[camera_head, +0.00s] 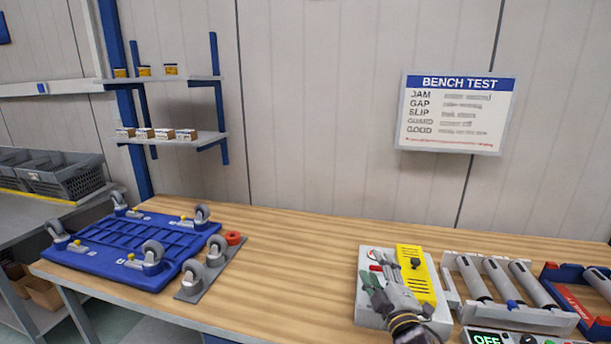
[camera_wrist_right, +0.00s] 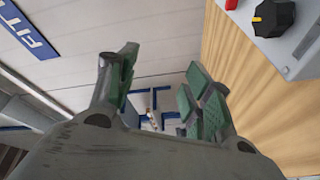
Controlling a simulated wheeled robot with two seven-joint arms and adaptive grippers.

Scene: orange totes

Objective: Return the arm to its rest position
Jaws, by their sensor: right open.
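My right gripper (camera_head: 378,282) shows in the head view at the lower right, in front of a light grey test box with a yellow panel (camera_head: 416,262). In the right wrist view its two green-padded fingers (camera_wrist_right: 160,95) stand apart with nothing between them. That view also shows a grey box with a black knob (camera_wrist_right: 272,17) and a red part at the upper right, clear of the fingers. From the head view I cannot tell the gap between the gripper and the box. My left gripper is not in view.
A blue caster-wheeled platform (camera_head: 110,250) lies upside down at the bench's left. A rack of grey rollers (camera_head: 500,312) and a blue-red tray (camera_head: 569,305) stand at the right. The bench middle (camera_head: 290,270) is clear. A sign (camera_head: 458,112) hangs behind.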

